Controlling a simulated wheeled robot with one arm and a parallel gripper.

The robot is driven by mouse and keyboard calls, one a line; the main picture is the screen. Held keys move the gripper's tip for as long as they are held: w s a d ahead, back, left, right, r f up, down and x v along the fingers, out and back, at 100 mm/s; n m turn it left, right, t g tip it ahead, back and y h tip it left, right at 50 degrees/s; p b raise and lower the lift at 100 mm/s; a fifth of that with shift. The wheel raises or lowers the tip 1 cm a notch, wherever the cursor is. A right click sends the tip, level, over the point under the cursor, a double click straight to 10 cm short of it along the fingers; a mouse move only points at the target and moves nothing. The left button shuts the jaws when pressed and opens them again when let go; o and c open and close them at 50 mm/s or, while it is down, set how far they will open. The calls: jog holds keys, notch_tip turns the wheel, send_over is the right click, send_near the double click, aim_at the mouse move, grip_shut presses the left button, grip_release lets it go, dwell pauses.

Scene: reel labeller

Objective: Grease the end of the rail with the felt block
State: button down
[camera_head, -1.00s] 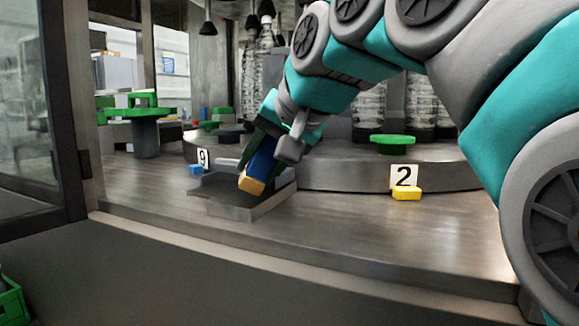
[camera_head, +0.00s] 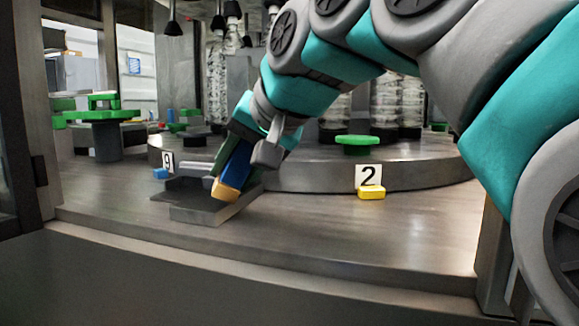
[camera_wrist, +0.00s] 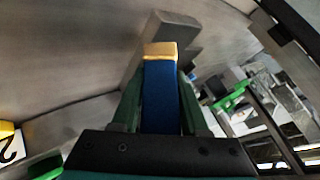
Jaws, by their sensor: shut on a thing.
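My gripper (camera_wrist: 159,105) is shut on the felt block, which has a blue body (camera_head: 234,170) and a tan felt end (camera_head: 226,190). In the wrist view the blue body (camera_wrist: 160,95) sits between the two green fingers, with the tan end (camera_wrist: 160,49) pointing away from the palm. In the head view the block tilts down to the left, its felt end at or just above a grey metal piece (camera_head: 205,212) that looks like the rail's end. I cannot tell whether they touch. The grey piece also shows beyond the felt in the wrist view (camera_wrist: 178,28).
A round raised platform (camera_head: 300,178) stands behind, with a "2" sign (camera_head: 368,176), a yellow block (camera_head: 371,192) and a green disc (camera_head: 358,141). A "9" sign (camera_head: 167,161) and a small blue block (camera_head: 160,173) are at left. The metal deck at front right is clear.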

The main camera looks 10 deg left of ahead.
jog(key=shift+w+a+f, duration=0.1)
jog(key=shift+w+a, duration=0.05)
jog(key=shift+a, duration=1.5)
jog(key=shift+w+a, duration=0.1)
jog(key=shift+a, duration=1.5)
jog(key=shift+s+d+f+b, duration=0.1)
jog(key=shift+d+b, duration=0.1)
jog(key=shift+d, duration=1.05)
jog(key=shift+s+d+r+b, duration=0.15)
jog(key=shift+d+b, duration=0.1)
jog(key=shift+d, duration=1.05)
jog(key=shift+s+d+f+b, duration=0.1)
jog(key=shift+d+f+b, duration=0.1)
jog(key=shift+d, duration=1.05)
notch_tip(320, 180, up, 3)
jog(key=shift+f+p, duration=0.2)
jog(key=shift+p, duration=0.85)
jog(key=shift+r, duration=1.75)
